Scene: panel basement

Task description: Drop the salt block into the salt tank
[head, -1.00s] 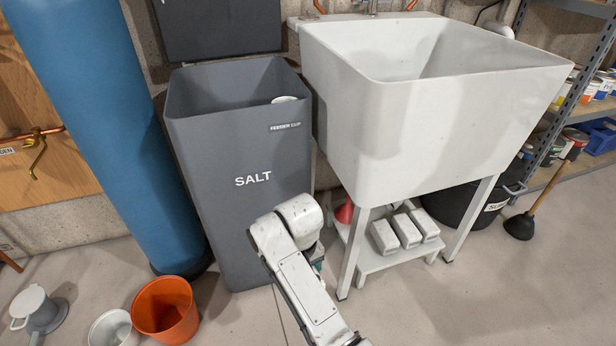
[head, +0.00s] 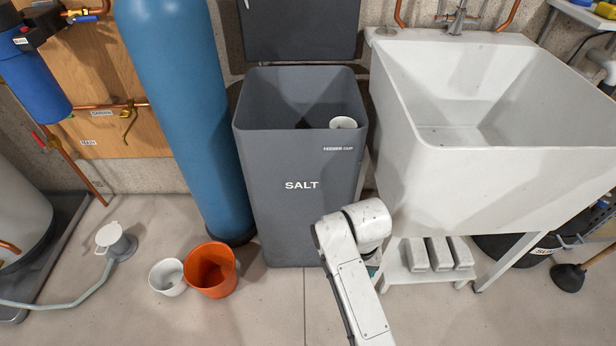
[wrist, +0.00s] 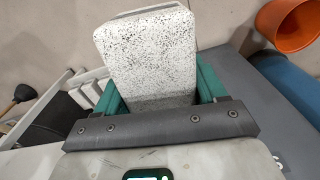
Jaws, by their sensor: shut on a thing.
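The salt tank (head: 300,210) is a tall grey bin marked SALT, standing open between a blue cylinder and a white sink. The tank's grey wall (wrist: 250,100) shows at the right of the wrist view.
The white sink (head: 480,185) stands right of the tank, with several pale blocks (head: 440,254) on a shelf below. An orange bucket (head: 210,270) and a white bucket (head: 168,277) stand at left. The blue cylinder (head: 190,120) is close beside the tank. The lid (head: 300,28) is raised behind.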

